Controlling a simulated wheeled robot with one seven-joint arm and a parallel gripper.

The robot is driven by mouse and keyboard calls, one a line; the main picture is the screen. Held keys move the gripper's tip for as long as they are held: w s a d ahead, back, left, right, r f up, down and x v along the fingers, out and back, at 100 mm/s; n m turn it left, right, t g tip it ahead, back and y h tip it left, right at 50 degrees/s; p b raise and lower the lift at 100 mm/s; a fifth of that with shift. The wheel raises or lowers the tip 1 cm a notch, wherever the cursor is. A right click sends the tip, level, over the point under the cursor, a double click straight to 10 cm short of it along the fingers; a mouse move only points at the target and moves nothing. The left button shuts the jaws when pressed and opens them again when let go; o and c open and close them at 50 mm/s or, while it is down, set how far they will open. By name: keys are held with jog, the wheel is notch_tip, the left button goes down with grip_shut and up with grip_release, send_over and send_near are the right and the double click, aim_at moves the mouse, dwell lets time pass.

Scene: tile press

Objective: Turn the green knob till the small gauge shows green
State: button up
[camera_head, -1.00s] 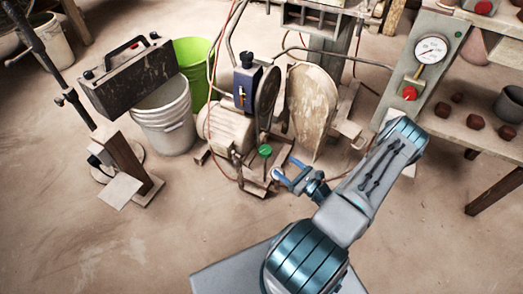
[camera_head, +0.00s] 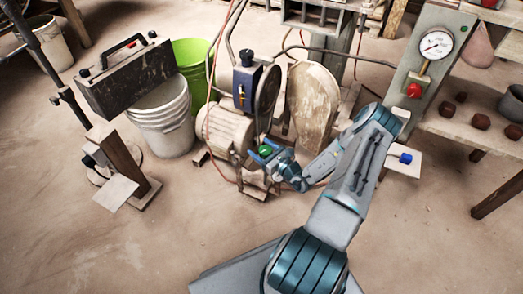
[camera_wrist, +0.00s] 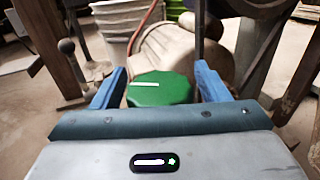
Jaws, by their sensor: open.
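The green knob (camera_head: 265,150) sits low at the front of the pump machine. In the wrist view the knob (camera_wrist: 160,90) shows as a ribbed green cap with a white line on its top. My gripper (camera_head: 263,151) is at the knob, and its blue fingers stand open, one on each side of it. In the wrist view my gripper (camera_wrist: 160,72) shows a gap between each finger and the knob. A round white dial gauge (camera_head: 436,44) is on the grey press post; its needle is too small to read. I cannot make out a separate small gauge.
The tan motor (camera_head: 226,130) and a round dusty guard (camera_head: 312,103) stand close behind the knob. A white bucket (camera_head: 164,125) and a green bucket (camera_head: 190,58) are to the left. A red button (camera_head: 414,90) is below the dial. The floor at front left is clear.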

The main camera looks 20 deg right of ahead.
jog(key=c, duration=1)
jog(key=shift+r+m+h+p, duration=0.15)
jog(key=shift+m+h+p, duration=0.15)
jog(key=shift+h+p, duration=0.25)
jog(key=m+h+p, duration=0.1)
jog(key=h+p, duration=0.1)
jog(key=p, duration=0.1)
jog(key=shift+d+r+m+t+h, duration=0.15)
jog(key=shift+m+t+h, duration=0.1)
jog(key=shift+m+t, duration=0.15)
jog(key=m+h+p, duration=0.2)
jog(key=h, duration=0.1)
jog(key=h+p, duration=0.1)
jog(key=shift+d+m+p, duration=0.25)
jog(key=shift+m+p, duration=0.1)
jog(key=shift+m, duration=0.05)
jog(key=shift+d+f+m+h+p, duration=0.1)
jog(key=shift+f+m+h+p, duration=0.25)
jog(key=shift+h, duration=0.55)
